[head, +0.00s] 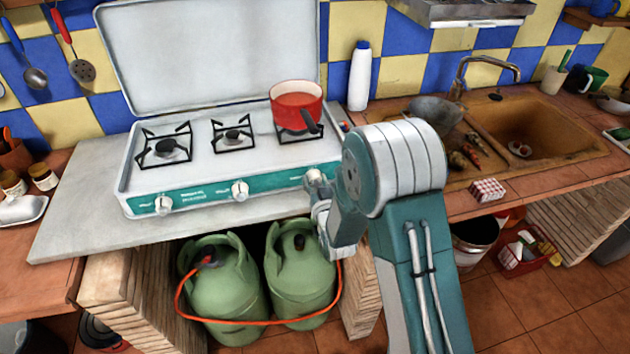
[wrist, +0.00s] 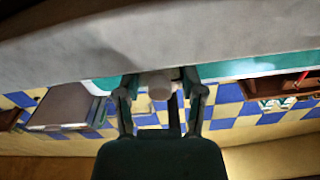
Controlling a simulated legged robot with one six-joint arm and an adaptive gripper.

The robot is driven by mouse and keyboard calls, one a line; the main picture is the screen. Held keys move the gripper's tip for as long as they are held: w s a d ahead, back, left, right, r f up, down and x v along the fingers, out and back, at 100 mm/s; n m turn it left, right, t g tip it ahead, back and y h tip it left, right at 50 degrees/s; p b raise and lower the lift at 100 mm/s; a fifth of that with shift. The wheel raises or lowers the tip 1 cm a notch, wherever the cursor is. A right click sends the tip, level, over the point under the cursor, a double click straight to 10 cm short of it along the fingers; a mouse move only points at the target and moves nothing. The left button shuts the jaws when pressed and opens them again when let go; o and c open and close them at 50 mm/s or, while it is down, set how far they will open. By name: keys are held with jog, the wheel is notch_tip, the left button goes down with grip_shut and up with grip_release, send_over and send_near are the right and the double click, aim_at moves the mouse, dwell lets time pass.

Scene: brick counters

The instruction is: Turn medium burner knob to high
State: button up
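The white camping stove (head: 225,130) has a teal front panel (head: 205,194) with white knobs. The left knob (head: 163,205) and the middle knob (head: 240,190) show clearly. The right knob (head: 314,175) is partly hidden by my gripper (head: 319,195), which is at the panel's right end. In the wrist view, my gripper (wrist: 160,88) has its two fingers spread on either side of a pale knob (wrist: 161,86), with a gap seen at each side. Contact is hard to tell. The knob markings are too small to read.
A red pot (head: 297,103) sits on the right burner, its dark handle pointing toward the front. The stove lid (head: 210,50) stands open. Green gas bottles (head: 225,285) with an orange hose are below the counter. A sink (head: 540,125) is at the right.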

jog(key=shift+m, duration=0.6)
jog(key=o, duration=1.1)
jog(key=shift+o, duration=0.2)
jog(key=v, duration=1.1)
jog(key=shift+s, duration=0.4)
jog(key=shift+w+d, duration=0.1)
